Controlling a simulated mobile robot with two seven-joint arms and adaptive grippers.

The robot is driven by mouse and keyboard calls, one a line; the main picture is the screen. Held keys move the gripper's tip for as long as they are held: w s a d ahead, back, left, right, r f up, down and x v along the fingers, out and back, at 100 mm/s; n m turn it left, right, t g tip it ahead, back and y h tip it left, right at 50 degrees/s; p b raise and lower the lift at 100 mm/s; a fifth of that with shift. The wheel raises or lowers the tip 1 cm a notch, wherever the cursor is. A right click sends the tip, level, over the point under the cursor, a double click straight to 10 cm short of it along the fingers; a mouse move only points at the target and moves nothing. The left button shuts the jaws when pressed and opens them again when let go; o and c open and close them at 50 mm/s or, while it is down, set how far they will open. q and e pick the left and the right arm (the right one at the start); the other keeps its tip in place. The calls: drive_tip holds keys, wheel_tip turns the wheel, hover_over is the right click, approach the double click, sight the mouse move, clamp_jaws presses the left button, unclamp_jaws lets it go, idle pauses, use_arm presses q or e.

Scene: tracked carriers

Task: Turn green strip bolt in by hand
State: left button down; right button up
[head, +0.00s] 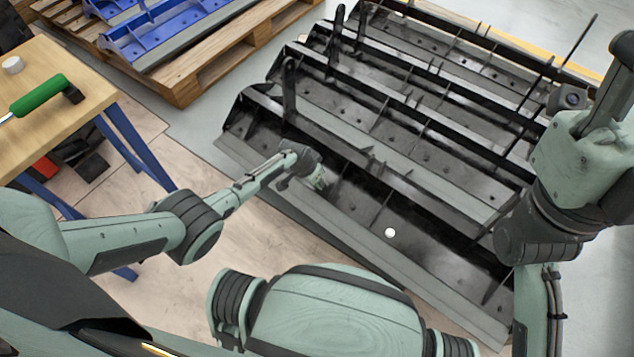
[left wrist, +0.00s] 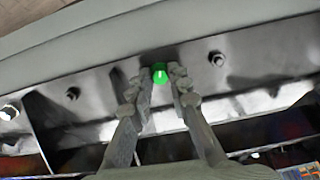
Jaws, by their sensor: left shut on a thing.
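The green bolt (left wrist: 160,73) shows in the left wrist view as a round green head with a pale line, set at the face of a dark metal strip (left wrist: 105,85). My left gripper (left wrist: 161,82) has a finger on each side of the bolt and is shut on it. In the head view my left gripper (head: 318,182) reaches down to the nearest black carrier (head: 345,210); the bolt is too small to make out there. My right arm stands at the right side, and its gripper is not in view.
More black carriers (head: 430,120) lie behind in a row, with upright ribs and rods. A white round thing (head: 390,232) sits on the nearest one. A wooden table (head: 40,75) at left holds a green-handled tool (head: 40,95). Blue carriers (head: 165,35) rest on a pallet (head: 215,75).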

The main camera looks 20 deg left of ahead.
use_arm(q)
drive_tip(key=shift+a+m, duration=0.1)
drive_tip(key=shift+m, duration=0.2)
drive_tip(key=m+b, duration=0.1)
drive_tip(key=m, duration=0.3)
drive_tip(key=shift+f, duration=0.15)
drive_tip(key=m+b, duration=0.1)
drive_tip(key=m, duration=0.3)
drive_tip(key=shift+a, duration=0.1)
drive_tip(key=shift+m, duration=0.8)
drive_tip(key=c, duration=1.6)
unclamp_jaws()
drive_tip(key=shift+o, duration=0.2)
drive_tip(key=shift+r, duration=0.2)
